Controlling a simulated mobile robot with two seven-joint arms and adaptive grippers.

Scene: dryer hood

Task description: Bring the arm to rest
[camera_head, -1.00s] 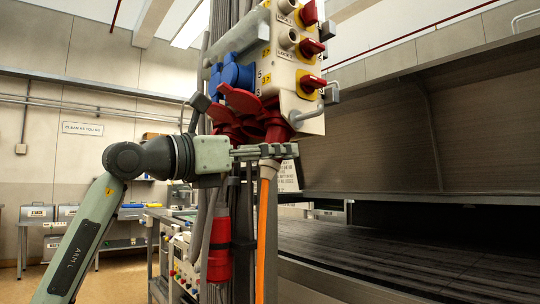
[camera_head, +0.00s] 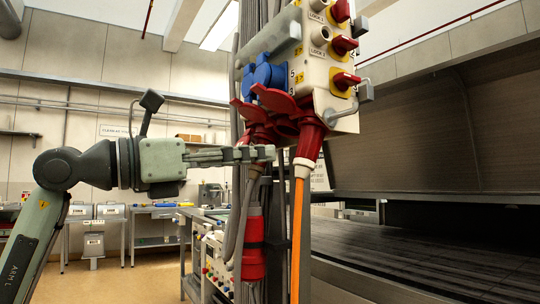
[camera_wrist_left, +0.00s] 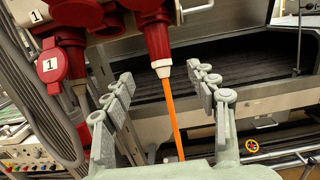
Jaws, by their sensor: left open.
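My left gripper (camera_head: 268,153) reaches in from the left in the head view, roughly level, its fingertips just left of the red plug (camera_head: 309,143) with the orange cable (camera_head: 297,235). The plug sits in the underside of the grey socket box (camera_head: 330,75). In the left wrist view the gripper (camera_wrist_left: 162,80) has its fingers spread wide and holds nothing. The red plug (camera_wrist_left: 157,40) hangs beyond and between them, apart from both fingers, with the orange cable (camera_wrist_left: 171,125) running down. My right gripper is not in view.
Another red connector (camera_head: 253,248) hangs on cables beside the post. Blue sockets (camera_head: 265,75) and red switches are on the box. The dark dryer hood (camera_head: 420,130) fills the right. A wheeled bench (camera_head: 215,255) stands behind; open floor lies left of it.

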